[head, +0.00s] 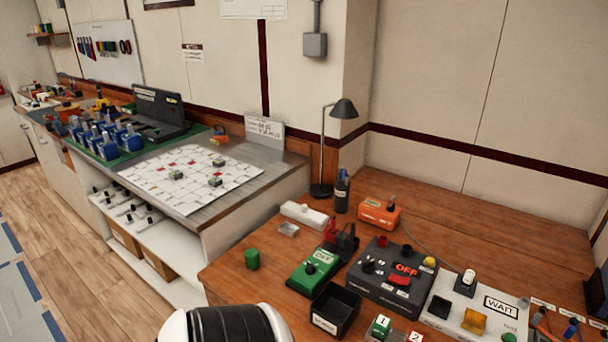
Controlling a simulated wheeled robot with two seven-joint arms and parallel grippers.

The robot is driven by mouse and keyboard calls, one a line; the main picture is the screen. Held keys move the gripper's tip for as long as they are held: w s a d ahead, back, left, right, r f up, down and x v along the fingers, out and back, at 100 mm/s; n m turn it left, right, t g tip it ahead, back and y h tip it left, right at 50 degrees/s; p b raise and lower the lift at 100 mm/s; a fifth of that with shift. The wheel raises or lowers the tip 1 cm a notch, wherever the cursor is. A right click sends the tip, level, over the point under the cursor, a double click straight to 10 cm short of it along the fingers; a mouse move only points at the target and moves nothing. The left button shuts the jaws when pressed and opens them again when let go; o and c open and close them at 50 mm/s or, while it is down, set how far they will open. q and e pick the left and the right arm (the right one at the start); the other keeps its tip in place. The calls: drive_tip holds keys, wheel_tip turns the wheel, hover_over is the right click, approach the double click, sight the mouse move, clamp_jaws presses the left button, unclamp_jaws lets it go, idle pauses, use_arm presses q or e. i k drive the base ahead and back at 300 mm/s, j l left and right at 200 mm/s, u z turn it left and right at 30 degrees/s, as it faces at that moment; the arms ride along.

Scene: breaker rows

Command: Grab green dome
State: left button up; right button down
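A small green round-topped piece (252,258) stands alone on the wooden table near its left edge. A second green rounded piece (509,337) shows at the bottom edge of the view, on the white panel (450,315) marked WAIT, and is partly cut off. I cannot tell from shape alone which of them is the green dome. A white and black ribbed part of my own arm shows at the bottom, in front of the table's near edge. Neither of my grippers is in view.
A black open bin (336,309), a green box (314,270), a dark box (392,277) marked OFF and an orange box (379,212) crowd the table's middle. A desk lamp (343,108) stands behind. Bare wood surrounds the lone green piece. A grey bench (275,172) adjoins at left.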

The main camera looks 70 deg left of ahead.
sight(252, 256)
drive_tip(key=u, duration=2.6)
